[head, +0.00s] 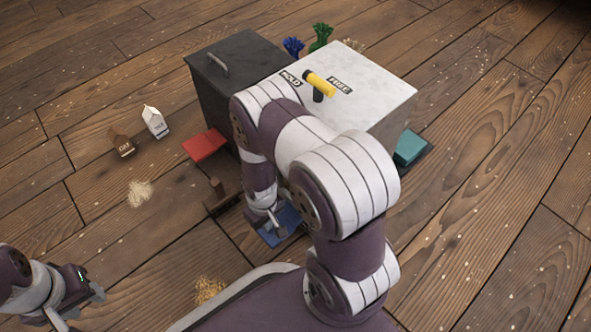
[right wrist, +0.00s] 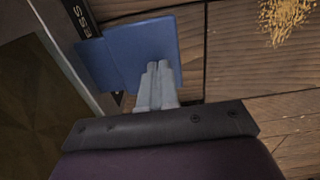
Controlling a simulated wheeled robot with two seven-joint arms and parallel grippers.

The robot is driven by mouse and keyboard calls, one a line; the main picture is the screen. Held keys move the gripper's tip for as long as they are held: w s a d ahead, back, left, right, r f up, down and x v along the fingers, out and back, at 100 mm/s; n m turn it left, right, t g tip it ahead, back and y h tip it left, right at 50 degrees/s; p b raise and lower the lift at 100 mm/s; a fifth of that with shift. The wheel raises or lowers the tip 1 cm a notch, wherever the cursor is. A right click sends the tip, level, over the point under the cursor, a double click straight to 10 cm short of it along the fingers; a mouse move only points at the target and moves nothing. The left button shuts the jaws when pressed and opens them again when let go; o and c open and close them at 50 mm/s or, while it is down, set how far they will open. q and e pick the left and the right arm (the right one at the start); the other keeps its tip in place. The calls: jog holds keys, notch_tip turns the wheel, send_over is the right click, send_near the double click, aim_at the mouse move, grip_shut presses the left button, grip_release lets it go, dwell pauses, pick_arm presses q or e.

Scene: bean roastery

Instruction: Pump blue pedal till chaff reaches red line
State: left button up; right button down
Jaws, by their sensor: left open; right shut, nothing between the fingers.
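The blue pedal (head: 286,222) sits low at the front of the white-topped machine (head: 375,85), partly hidden by my right arm. In the right wrist view the flat blue pedal (right wrist: 140,45) lies just beyond the fingers. My right gripper (head: 273,225) is shut and empty, pointing down over the pedal; its fingertips (right wrist: 158,66) overlap the pedal, and I cannot tell whether they touch it. My left gripper (head: 82,307) is open and empty over the floor at lower left. No red line or chaff level shows.
A yellow-handled lever (head: 319,83) stands between the HOLD and FREE labels. A red pedal (head: 205,145) and a teal pedal (head: 410,147) flank the machine. A dark bin (head: 215,95) adjoins it.

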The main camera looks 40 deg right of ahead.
jog(key=shift+f, duration=0.1)
dwell(0.5)
jog(key=shift+f+b, duration=1)
jog(key=shift+f, duration=0.5)
jog(key=shift+f+b, duration=0.65)
jog(key=shift+f, duration=0.3)
jog(key=shift+r, duration=0.2)
notch_tip(320, 180, up, 9)
jog(key=p, duration=0.9)
jog(key=shift+r+p, duration=0.1)
jog(key=shift+p, duration=0.3)
jog(key=shift+f, duration=0.2)
